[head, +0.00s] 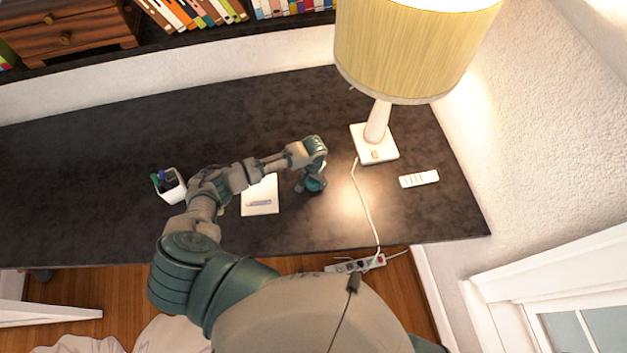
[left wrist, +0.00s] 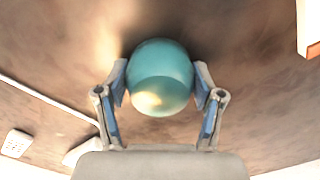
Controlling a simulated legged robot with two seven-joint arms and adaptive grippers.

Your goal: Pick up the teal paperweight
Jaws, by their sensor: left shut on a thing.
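The teal paperweight (left wrist: 160,75) is a smooth rounded piece with a bright highlight, in the upper middle of the left wrist view. My left gripper (left wrist: 160,85) has one finger on each side of it and is shut on it. In the head view my left gripper (head: 311,178) is over the desk, between the notepad and the lamp, and mostly hides the paperweight. I cannot tell whether the paperweight touches the desk. My right gripper is not in view.
The dark desk (head: 90,150) holds a lamp (head: 376,145) with its cord, a white remote (head: 419,179), a notepad with a pen (head: 260,203) and a white pen cup (head: 172,192). A power strip (head: 356,264) lies near the front edge. The desk's left side is clear.

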